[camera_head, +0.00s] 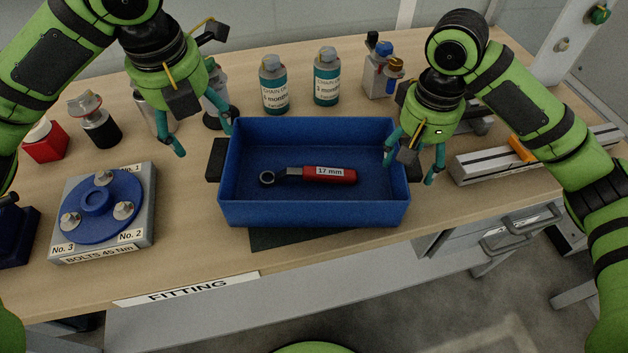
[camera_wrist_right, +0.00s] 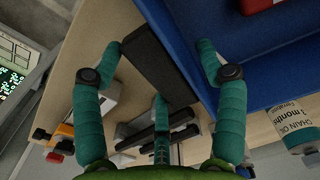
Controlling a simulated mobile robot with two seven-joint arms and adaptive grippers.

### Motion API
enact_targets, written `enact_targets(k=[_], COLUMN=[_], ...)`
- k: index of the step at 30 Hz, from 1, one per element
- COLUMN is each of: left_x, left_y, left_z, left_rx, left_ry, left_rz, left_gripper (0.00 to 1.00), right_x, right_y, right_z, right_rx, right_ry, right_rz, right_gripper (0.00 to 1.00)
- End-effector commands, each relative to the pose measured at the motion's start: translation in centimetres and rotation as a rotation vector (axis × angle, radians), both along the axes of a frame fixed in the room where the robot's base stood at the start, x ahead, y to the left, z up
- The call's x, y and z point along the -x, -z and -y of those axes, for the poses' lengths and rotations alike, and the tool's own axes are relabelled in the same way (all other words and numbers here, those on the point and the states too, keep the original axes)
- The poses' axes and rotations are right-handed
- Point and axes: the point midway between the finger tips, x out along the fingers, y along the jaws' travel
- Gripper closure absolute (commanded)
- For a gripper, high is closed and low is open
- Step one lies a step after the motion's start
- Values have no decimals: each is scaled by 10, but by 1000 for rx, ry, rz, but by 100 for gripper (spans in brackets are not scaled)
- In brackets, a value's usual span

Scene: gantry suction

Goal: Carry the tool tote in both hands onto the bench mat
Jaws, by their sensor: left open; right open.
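The blue tool tote (camera_head: 313,212) stands at the middle of the bench, with a red-handled 17 mm wrench (camera_head: 325,174) lying inside. Dark handles stick out at its ends; the left handle (camera_head: 215,160) shows in the head view. A dark mat (camera_head: 290,239) shows below the tote's front edge, mostly hidden; I cannot tell whether the tote touches it. My left gripper (camera_head: 204,142) is open above the left handle. My right gripper (camera_head: 409,172) is open at the right end; in the right wrist view its fingers (camera_wrist_right: 162,48) are on either side of the right handle (camera_wrist_right: 160,65), apart from it.
A bolt fixture (camera_head: 103,212) with a blue disc sits at the left. Two chain oil bottles (camera_head: 273,85) (camera_head: 326,77) stand behind the tote. A grey rail tool (camera_head: 500,160) lies at the right. The bench's front edge carries a FITTING label (camera_head: 187,289).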

Motion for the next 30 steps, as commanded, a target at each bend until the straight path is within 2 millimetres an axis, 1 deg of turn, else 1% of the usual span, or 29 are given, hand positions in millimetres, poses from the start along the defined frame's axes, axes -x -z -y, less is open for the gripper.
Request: enact_targets(k=[1, 4, 8, 11, 14, 24, 27, 30], left_x=[1, 2, 4, 4, 4, 4, 4, 4], left_y=[-9, -19, -26, -28, -28, -28, -28, -27], left_z=[-1, -1, 0, 0, 0, 0, 0, 0], left_rx=[-1, -1, -1, -1, -1, 0, 0, 0], left_ry=[-2, -2, -2, -2, -2, -1, -1, -1], left_rz=[4, 2, 0, -1, -2, -1, -1, -1], left_gripper=[27, 27, 27, 27, 27, 27, 27, 27], right_x=[0, 0, 0, 0, -1, -1, 0, 0], right_y=[0, 0, 0, -5, -17, -83, -98, -110], right_z=[0, 0, 0, 0, 1, 1, 0, 0], right_rx=[0, 0, 0, 0, 1, 1, 0, 1], right_ry=[0, 0, 0, 0, 0, 2, 2, 1], right_rz=[0, 0, 0, 2, 4, 7, 4, 3], right_gripper=[28, 28, 28, 28, 28, 28, 28, 28])
